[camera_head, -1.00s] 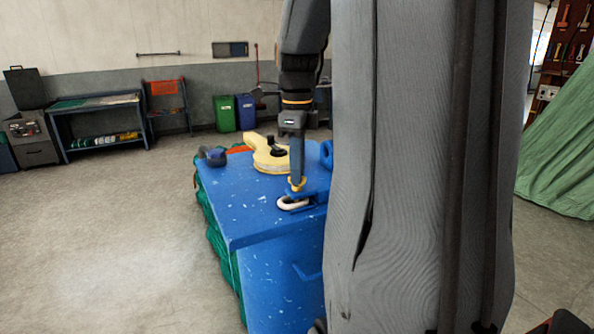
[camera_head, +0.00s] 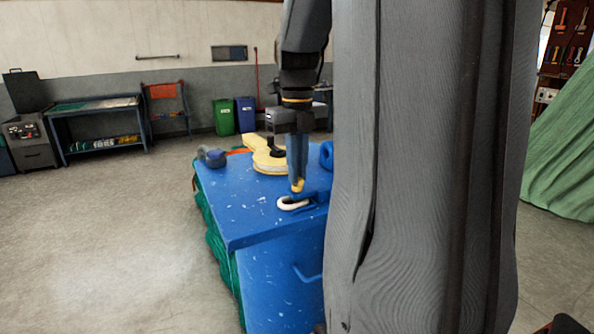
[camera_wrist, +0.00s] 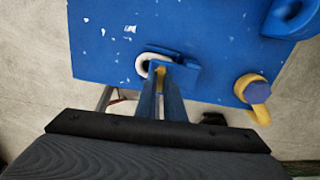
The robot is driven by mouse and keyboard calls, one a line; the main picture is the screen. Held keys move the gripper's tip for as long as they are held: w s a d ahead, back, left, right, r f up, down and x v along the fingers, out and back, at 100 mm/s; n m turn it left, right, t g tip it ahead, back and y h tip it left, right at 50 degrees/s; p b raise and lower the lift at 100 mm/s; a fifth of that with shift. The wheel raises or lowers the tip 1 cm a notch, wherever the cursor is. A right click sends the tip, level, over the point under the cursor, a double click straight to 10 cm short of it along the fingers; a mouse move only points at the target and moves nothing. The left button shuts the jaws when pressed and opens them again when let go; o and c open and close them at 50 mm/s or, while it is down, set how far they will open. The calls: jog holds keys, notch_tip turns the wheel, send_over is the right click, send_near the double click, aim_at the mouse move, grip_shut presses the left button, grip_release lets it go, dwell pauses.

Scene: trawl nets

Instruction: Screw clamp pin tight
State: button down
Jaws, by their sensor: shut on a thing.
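A yellow clamp pin (camera_head: 298,186) stands at the near right of the blue bench top (camera_head: 250,215). My gripper (camera_head: 297,181) points down and is shut on the pin's head. In the wrist view the pin (camera_wrist: 160,78) shows as a small yellow piece between the two fingers of my gripper (camera_wrist: 160,90). A whitish ring (camera_head: 290,204) lies beside the pin, and it also shows in the wrist view (camera_wrist: 142,64), partly under a blue bracket (camera_wrist: 185,75). The pin's lower end is hidden, so its thread depth cannot be told.
A yellow tool-like body (camera_head: 268,158) with a black knob and a grey-blue shackle-like piece (camera_head: 213,157) lie on the bench. My column blocks much of the head view. The floor at left is clear.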

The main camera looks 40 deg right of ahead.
jog(key=shift+w+r+m, duration=0.1)
jog(key=shift+r+m, duration=0.05)
jog(key=shift+m, duration=0.25)
jog(key=c, duration=1.9)
grip_release()
jog(key=shift+o, duration=0.2)
notch_tip(320, 180, up, 8)
jog(key=b, duration=0.2)
jog(key=shift+b, duration=0.35)
jog(key=shift+f, duration=0.2)
